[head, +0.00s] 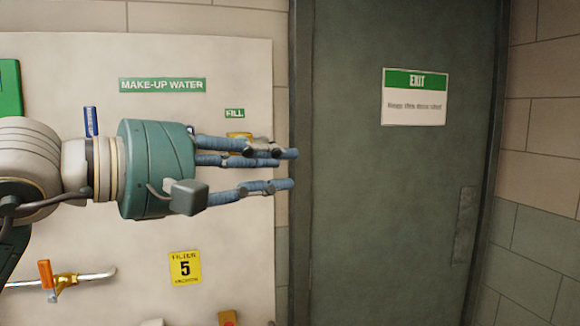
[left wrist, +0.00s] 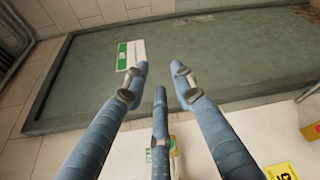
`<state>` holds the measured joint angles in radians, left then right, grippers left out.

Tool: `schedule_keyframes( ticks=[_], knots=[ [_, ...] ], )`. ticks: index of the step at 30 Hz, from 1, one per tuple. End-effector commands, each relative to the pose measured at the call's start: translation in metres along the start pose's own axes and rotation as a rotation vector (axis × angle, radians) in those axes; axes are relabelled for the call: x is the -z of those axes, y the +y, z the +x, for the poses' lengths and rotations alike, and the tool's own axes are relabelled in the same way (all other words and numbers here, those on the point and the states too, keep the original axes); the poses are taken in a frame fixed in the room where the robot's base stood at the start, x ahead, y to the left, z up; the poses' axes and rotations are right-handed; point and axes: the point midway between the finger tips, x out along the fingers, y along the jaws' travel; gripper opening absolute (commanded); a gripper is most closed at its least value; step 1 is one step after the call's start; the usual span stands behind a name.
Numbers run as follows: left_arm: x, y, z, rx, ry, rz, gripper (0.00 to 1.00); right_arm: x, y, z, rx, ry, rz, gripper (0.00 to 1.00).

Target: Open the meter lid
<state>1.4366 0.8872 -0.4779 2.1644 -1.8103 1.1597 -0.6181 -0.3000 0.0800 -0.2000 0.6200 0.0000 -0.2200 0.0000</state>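I cannot make out a meter or its lid in either view. My left gripper (head: 292,168) reaches in from the left in front of the pale panel, its blue fingers pointing right toward the door. Its fingers are apart with nothing between them. The left wrist view also shows the spread fingers (left wrist: 160,78), empty, with the door beyond. A yellow-brass part (head: 239,135) below the FILL label is partly hidden behind the fingers. My right gripper is in neither view.
The pale panel (head: 235,225) carries a MAKE-UP WATER sign (head: 162,85), a yellow tag marked 5 (head: 185,268) and an orange-handled valve (head: 45,272) at lower left. Right of it stands a closed grey-green door (head: 390,210) with an EXIT sign (head: 415,97).

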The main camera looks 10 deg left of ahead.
Motion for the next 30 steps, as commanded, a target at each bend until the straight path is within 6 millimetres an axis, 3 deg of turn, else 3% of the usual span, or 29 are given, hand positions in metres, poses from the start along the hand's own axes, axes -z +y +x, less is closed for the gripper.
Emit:
schedule_keyframes(
  ticks=[7,18,22,26,30],
  knots=[
    [-0.025,-0.009,0.007,0.012,-0.108,-0.055,0.26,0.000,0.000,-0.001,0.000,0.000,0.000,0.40],
    [-0.030,-0.009,0.008,0.013,-0.128,-0.066,0.26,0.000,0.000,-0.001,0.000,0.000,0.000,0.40],
    [-0.030,-0.009,0.008,0.013,-0.127,-0.065,0.02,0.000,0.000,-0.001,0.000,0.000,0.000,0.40],
    [-0.034,-0.011,0.010,0.014,-0.149,-0.061,0.00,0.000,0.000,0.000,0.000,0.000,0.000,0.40],
    [-0.072,-0.022,0.021,-0.001,-0.332,-0.038,0.00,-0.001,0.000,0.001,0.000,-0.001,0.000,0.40]
  ],
)
